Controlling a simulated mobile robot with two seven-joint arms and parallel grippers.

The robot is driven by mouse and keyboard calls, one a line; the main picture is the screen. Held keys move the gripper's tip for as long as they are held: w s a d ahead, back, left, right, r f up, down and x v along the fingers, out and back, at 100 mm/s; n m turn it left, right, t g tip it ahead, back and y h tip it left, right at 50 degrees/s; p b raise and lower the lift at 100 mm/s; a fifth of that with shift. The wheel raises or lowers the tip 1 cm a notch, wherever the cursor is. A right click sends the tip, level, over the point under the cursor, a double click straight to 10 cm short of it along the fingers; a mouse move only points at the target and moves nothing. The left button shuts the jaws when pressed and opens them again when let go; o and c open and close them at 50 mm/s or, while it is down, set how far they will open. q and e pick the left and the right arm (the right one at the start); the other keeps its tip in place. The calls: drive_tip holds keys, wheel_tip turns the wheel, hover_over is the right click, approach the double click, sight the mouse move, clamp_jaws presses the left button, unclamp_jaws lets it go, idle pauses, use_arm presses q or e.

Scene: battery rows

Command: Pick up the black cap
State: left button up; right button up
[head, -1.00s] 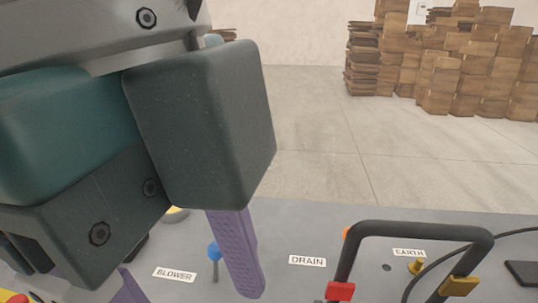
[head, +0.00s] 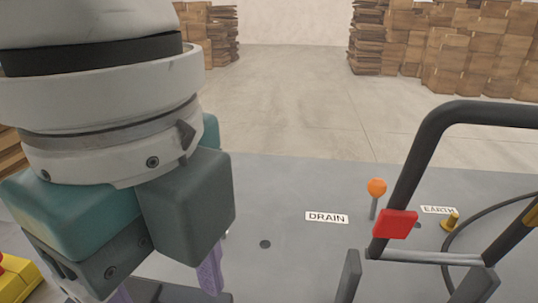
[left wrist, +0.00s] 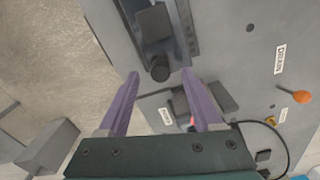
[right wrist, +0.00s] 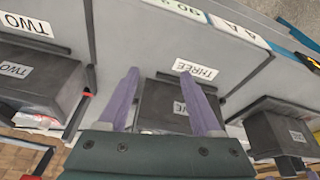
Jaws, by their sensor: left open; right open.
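A short black round piece, which looks like the black cap (left wrist: 160,69), shows in the left wrist view at the end of a dark channel on the grey panel. It lies in line with the gap between the fingertips of my left gripper (left wrist: 160,77). The fingers are apart, and I cannot tell how far above it they are. In the head view my left gripper (head: 165,286) is low at the left over the panel, and its arm hides what is beneath. My right gripper (right wrist: 160,77) is open in the right wrist view, above a dark box.
The grey panel (head: 290,200) carries an orange knob (head: 376,187), a brass post (head: 450,221) with a cable, and a black bar frame with a red block (head: 394,224). The right wrist view shows dark boxes (right wrist: 40,85) in grey bays. Cardboard stacks (head: 450,50) stand far back.

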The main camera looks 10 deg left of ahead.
use_arm(q)
drive_tip(key=shift+f, duration=0.55)
clamp_jaws()
